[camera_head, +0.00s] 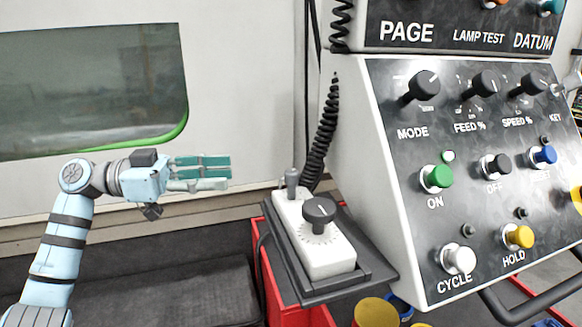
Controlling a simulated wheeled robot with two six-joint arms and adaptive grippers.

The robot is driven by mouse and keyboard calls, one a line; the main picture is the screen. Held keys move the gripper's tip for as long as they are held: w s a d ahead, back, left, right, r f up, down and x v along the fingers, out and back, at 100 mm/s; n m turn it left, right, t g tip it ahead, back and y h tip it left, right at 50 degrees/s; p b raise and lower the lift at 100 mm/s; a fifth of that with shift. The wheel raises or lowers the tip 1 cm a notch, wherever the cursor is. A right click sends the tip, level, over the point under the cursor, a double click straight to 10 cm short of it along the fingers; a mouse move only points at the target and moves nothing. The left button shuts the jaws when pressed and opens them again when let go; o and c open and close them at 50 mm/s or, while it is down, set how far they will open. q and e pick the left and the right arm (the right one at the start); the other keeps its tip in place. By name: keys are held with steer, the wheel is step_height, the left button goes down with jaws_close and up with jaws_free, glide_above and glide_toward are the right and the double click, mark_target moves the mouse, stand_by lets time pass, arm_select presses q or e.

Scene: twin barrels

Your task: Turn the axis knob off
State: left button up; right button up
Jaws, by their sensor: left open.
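A white hand-held control box (327,252) lies in a dark grey tray (290,275) right of the picture's middle. On it sits a round black knob (320,211) with a ring of small marks around it, and a smaller grey post or switch (292,180) stands at its far end. No readable label names either as the axis knob. My left gripper (230,172) reaches in from the left, teal-padded fingers pointing right. It is open and empty, apart from the control box, to its upper left. My right gripper is not in view.
A slanted control panel (440,210) fills the right, with MODE (421,87), FEED % (484,84) and SPEED % (532,83) knobs and several coloured buttons. A coiled black cable (322,140) hangs behind the control box. A red cabinet (285,305) stands below the tray.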

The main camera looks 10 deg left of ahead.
mark_target(291, 171)
arm_select(q)
steer(key=p+x, duration=0.1)
steer(key=x, duration=0.3)
steer(key=p+x, duration=0.1)
steer(key=x, duration=0.4)
steer(key=p+x, duration=0.2)
steer(key=x, duration=0.2)
steer(key=shift+w, duration=0.3)
steer(key=shift+f, duration=0.15)
steer(key=shift+w, duration=0.1)
jaws_close()
